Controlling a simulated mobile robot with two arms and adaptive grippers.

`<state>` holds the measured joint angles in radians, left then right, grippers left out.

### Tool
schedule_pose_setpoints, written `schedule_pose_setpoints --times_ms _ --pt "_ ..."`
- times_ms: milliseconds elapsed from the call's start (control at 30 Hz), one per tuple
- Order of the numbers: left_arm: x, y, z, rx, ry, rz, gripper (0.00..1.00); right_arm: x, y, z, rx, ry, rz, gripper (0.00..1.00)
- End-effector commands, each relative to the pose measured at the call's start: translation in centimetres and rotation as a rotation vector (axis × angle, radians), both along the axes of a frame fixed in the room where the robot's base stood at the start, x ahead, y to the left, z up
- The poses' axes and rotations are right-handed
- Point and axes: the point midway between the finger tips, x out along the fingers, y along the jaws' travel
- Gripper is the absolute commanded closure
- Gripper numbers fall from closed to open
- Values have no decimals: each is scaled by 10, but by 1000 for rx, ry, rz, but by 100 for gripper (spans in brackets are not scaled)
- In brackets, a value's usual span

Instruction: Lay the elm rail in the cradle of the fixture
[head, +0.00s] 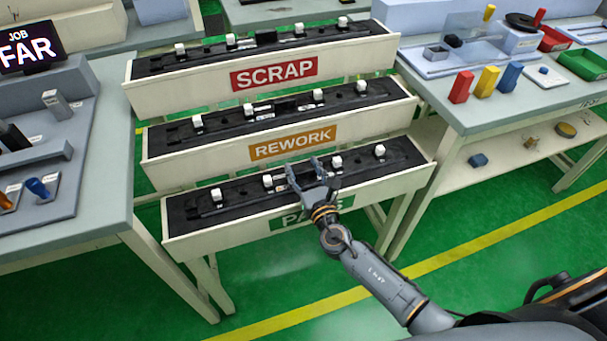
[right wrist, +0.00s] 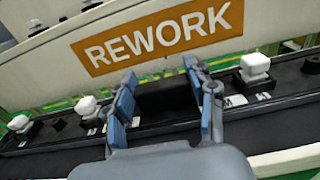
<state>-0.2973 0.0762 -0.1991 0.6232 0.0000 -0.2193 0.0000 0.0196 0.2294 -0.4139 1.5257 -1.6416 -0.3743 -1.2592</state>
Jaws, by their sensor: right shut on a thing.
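My right gripper (head: 305,168) reaches into the lowest trough, whose green sign is partly covered by my arm. Its fingers (right wrist: 165,98) are closed on the dark middle block of a black rail (right wrist: 262,108) with white clips along it. This rail (head: 234,190) lies lengthwise in the trough, or very close to its floor; I cannot tell if it is lifted. No readable name shows on it, so I cannot confirm it is the elm rail. The cradle of the fixture cannot be made out clearly. My left gripper is out of view.
The REWORK trough (head: 164,172) and the SCRAP trough (head: 143,97) rise behind, each holding a similar black rail. A table with a grey stand (head: 100,188) is at left. A table with coloured blocks and bins (head: 500,112) is at right. Green floor lies in front.

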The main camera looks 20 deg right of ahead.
Motion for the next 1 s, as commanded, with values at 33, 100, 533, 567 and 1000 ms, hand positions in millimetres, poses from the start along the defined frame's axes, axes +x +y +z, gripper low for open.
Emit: schedule_pose_setpoints --times_ms 33,100,533,567,1000 --pt "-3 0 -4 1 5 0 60 1 -1 -3 0 -5 -2 89" --pt "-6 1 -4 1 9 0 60 1 -1 -4 -1 -6 -2 89" --pt "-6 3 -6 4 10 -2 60 0 0 -7 0 -3 -1 24" --pt "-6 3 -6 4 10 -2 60 0 0 -7 0 -3 -1 22" --pt "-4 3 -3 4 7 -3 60 -7 -1 -5 0 -2 -1 22"
